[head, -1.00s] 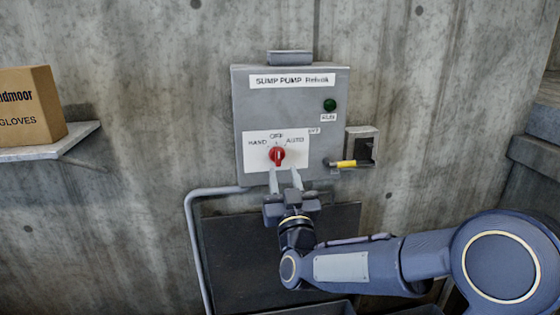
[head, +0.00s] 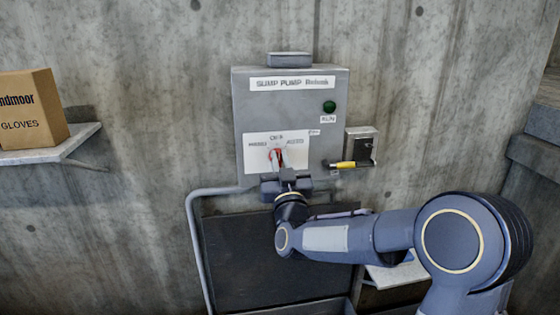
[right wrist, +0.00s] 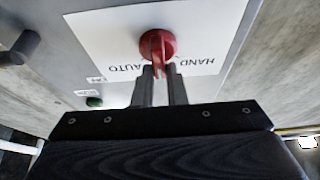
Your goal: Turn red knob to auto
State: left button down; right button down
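The red knob (head: 275,154) sits on the white label plate (head: 254,152) of the grey sump pump box (head: 290,112). The plate reads HAND at left, OFF at top and AUTO at right. My right gripper (head: 277,164) is at the knob from below, its fingers close together. In the right wrist view, upside down, the red knob (right wrist: 157,45) has its raised grip between the two fingertips (right wrist: 159,72), which appear shut on it. The grip looks about upright, in line with OFF; its exact angle is partly hidden by the fingers. My left gripper is not in view.
A green RUN light (head: 329,107) is above right of the plate. A small box (head: 361,146) with a yellow-banded lever (head: 346,164) juts out at right. A conduit (head: 193,235) runs down at left. A shelf (head: 62,146) holds a gloves carton (head: 31,110).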

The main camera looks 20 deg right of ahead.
jog(key=shift+f+m+b, duration=0.15)
jog(key=shift+m+b, duration=0.45)
jog(key=shift+b, duration=0.1)
jog(key=m+g+h+b, duration=0.1)
jog(key=m+h+b, duration=0.1)
jog(key=m+b, duration=0.2)
jog(key=shift+f+h, duration=0.1)
jog(key=shift+h, duration=0.2)
jog(key=m+g+h+b, duration=0.1)
jog(key=m, duration=0.2)
jog(key=shift+d+m+b, duration=0.15)
jog(key=shift+m+b, duration=0.15)
jog(key=shift+b, duration=0.05)
jog(key=shift+s+d+m+g+h+b, duration=0.1)
jog(key=shift+m+g+h+b, duration=0.6)
jog(key=shift+m, duration=1.2)
jog(key=c, duration=1.5)
grip_release()
jog(key=shift+o, duration=0.2)
